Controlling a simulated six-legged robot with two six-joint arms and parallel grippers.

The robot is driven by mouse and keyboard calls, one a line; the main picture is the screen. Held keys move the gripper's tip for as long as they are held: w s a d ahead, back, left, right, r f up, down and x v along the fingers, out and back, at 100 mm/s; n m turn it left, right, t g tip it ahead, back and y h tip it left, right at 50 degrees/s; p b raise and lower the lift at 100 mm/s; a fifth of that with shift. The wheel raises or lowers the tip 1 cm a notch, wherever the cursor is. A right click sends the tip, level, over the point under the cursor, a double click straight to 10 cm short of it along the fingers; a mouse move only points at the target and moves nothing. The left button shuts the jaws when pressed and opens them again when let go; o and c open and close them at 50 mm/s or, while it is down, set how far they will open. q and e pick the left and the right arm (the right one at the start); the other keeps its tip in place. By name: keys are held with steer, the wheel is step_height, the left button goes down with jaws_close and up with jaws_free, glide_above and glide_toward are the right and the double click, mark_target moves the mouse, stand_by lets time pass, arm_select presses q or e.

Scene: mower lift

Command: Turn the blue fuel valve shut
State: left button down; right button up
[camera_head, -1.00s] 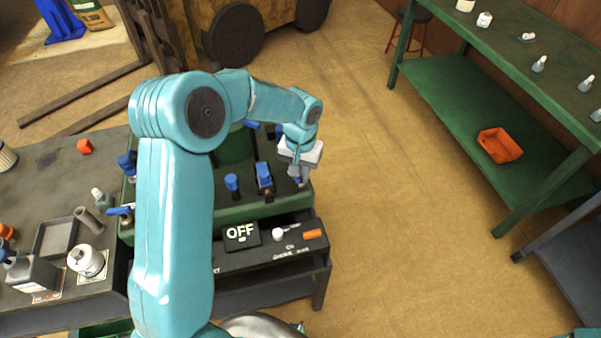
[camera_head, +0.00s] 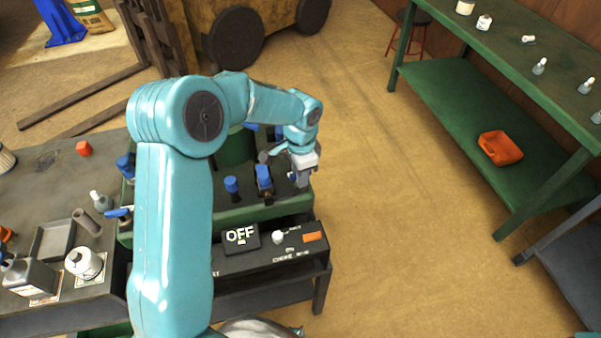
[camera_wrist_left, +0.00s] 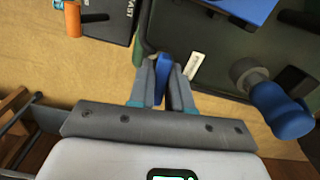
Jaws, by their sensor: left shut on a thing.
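My left gripper (camera_head: 300,180) is at the right end of the green machine (camera_head: 225,213) in the head view. In the left wrist view its two grey fingers (camera_wrist_left: 164,75) are closed on a narrow blue lever (camera_wrist_left: 162,88), which looks like the fuel valve's handle. The lever stands between the fingers, beside the dark edge of the machine. In the head view the gripper and wrist hide most of this valve, and its exact angle cannot be told. My right gripper is not in view.
Other blue-topped parts (camera_head: 232,186) (camera_head: 264,178) stand close to the left of the gripper. A black OFF plate (camera_head: 241,237) and an orange part (camera_head: 313,237) are on the front panel. The floor to the right is clear up to a green bench (camera_head: 470,120).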

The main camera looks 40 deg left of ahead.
arm_select(q)
steer(key=shift+w+r+m, duration=0.1)
steer(key=shift+m, duration=0.4)
stand_by(0.3)
steer(key=c, duration=1.2)
jaws_free()
steer(key=shift+o, duration=0.3)
steer(key=shift+r, duration=0.1)
step_height(320, 180, up, 16)
steer(key=shift+s, duration=0.25)
